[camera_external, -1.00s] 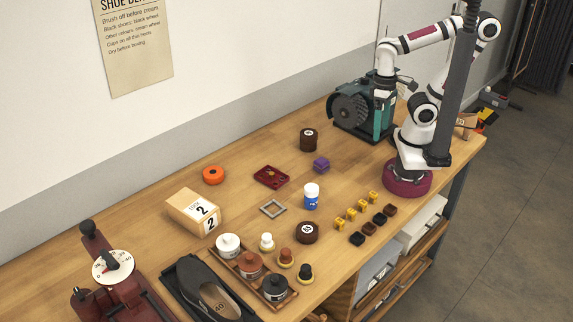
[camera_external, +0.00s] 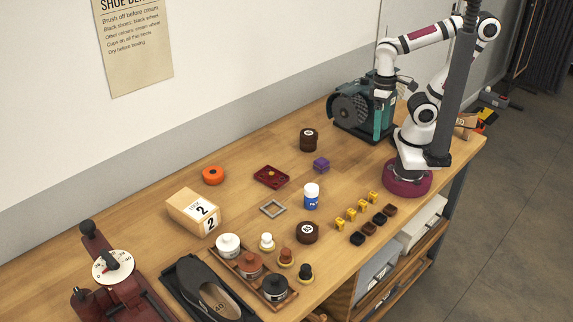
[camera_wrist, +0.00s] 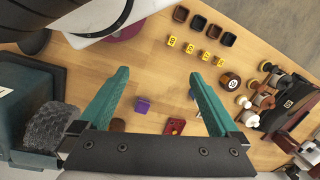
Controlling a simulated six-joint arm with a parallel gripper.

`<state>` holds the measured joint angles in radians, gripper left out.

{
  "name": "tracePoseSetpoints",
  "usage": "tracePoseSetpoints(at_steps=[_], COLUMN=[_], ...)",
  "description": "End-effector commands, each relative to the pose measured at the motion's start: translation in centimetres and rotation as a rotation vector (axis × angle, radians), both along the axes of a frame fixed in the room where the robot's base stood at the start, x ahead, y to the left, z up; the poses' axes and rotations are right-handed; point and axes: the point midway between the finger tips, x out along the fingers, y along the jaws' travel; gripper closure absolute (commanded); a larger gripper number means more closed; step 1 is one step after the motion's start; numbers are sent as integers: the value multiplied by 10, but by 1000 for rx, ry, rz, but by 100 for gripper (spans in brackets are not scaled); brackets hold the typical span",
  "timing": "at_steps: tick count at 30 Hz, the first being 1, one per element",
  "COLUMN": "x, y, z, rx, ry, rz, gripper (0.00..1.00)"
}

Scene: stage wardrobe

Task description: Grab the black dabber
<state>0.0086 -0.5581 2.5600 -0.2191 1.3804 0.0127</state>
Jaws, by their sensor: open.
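The black dabber (camera_external: 305,273) stands upright on a pale yellowish base near the table's front edge. It is in a row with a brown dabber (camera_external: 286,257) and a white dabber (camera_external: 267,242). In the wrist view the black dabber (camera_wrist: 265,66) is small, at the right, beyond the right finger. My gripper (camera_wrist: 158,75) is open and empty, its green fingers spread above the table. In the external view my gripper (camera_external: 383,122) hangs by the grinder, far from the dabber.
Three jars (camera_external: 249,263) in a wooden tray and a dark shoe (camera_external: 208,290) sit beside the dabbers. A brown round tin (camera_external: 307,232), a blue-and-white bottle (camera_external: 311,196) and yellow cubes (camera_external: 351,213) lie between. A teal grinder (camera_external: 355,108) stands close to my gripper.

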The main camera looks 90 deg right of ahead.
Motion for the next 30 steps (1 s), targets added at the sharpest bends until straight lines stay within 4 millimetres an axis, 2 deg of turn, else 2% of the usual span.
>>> tracePoseSetpoints(at_steps=[1,4,11,13,14,16,17,19,20,22,23,24,26,27,28,29,30], x=[0,0,0,2,4,17,28,67,87,129,143,156,159,152,143,132,116], y=[0,0,0,-1,-3,-8,-10,-1,10,55,83,125,193,236,266,292,320], z=[0,0,0,-1,-1,-5,-8,-16,-21,-35,-44,-57,-80,-96,-108,-120,-133], rx=[0,0,0,-19,-47,-159,-229,-425,-517,-743,-848,-993,-1220,-1371,-1480,1539,1510], ry=[0,0,0,13,28,86,115,182,208,255,272,288,305,308,309,-298,-265], rz=[0,0,0,46,107,362,520,954,1150,1597,1788,2029,2352,2533,2650,-2670,-2518], gripper=[13,30,30,30,30,30,30,30,30,30,30,30,30,30,30,30,30])
